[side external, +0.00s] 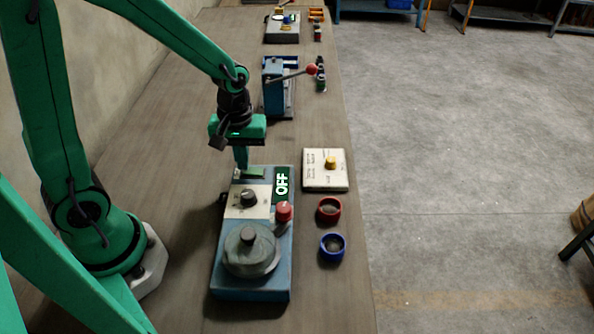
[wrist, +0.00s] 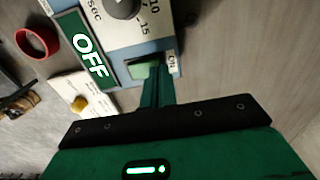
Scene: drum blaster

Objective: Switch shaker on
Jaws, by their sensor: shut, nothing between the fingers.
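The shaker (side external: 225,285) is a blue box on the bench with a grey round platform on top. Its green sign (side external: 282,184) reads OFF; the sign also shows in the wrist view (wrist: 87,47). A pale green switch (wrist: 141,71) sits at the shaker's end, beside a small label that seems to read ON. My gripper (side external: 241,167) points down over that end, shut and empty. In the wrist view its fingertips (wrist: 155,70) are at the switch and partly cover it. I cannot tell whether they touch it.
The shaker has a dark dial (side external: 249,197) and a red knob (side external: 284,211). To its right are a white box with a yellow knob (side external: 330,163), a red ring (side external: 328,209) and a blue ring (side external: 332,246). A blue lever device (side external: 273,90) stands farther back.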

